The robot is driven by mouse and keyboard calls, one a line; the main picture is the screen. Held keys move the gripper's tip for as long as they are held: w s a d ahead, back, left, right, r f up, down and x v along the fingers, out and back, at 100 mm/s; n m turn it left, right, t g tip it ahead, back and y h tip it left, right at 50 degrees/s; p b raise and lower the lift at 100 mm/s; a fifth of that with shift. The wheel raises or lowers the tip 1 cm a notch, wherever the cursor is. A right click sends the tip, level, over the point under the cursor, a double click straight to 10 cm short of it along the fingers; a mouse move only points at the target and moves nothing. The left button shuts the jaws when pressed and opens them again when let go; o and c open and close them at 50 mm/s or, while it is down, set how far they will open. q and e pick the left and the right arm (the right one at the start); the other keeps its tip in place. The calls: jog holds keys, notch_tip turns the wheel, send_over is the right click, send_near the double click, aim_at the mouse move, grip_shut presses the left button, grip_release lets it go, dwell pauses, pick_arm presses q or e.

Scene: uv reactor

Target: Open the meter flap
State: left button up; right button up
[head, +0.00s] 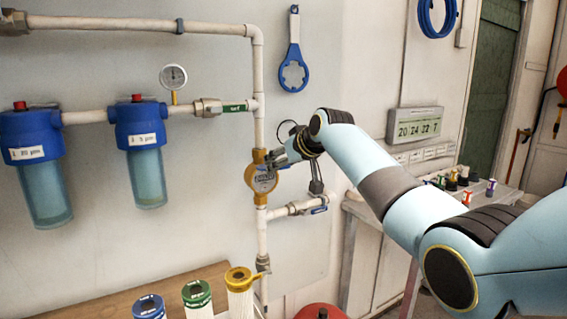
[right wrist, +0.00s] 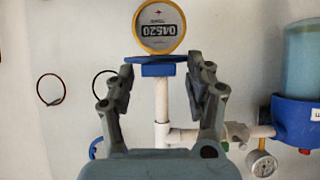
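The yellow-rimmed meter (head: 262,178) sits on the vertical pipe in the head view. In the right wrist view the meter (right wrist: 159,27) shows upside down, its dial uncovered and reading 04520. The blue flap (right wrist: 158,60) stands out from the meter's edge, seen nearly edge-on, so it appears open. My right gripper (right wrist: 167,75) is open, its two fingers spread on either side of the flap; I cannot tell whether they touch it. In the head view the right gripper (head: 276,158) is at the meter's upper right. My left gripper is not in view.
Blue filter housings (head: 140,125) and a pressure gauge (head: 173,77) are on the wall at left. A blue wrench (head: 294,60) hangs above. A valve branch (head: 300,207) lies below the meter. Filter cartridges (head: 197,295) stand at the bottom. A bench is at right.

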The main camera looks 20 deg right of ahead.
jog(key=shift+s, duration=0.2)
jog(key=shift+s+d, duration=0.1)
jog(key=shift+s, duration=0.05)
jog(key=v, duration=1.1)
jog(key=shift+s+r, duration=0.2)
jog(key=shift+r, duration=0.05)
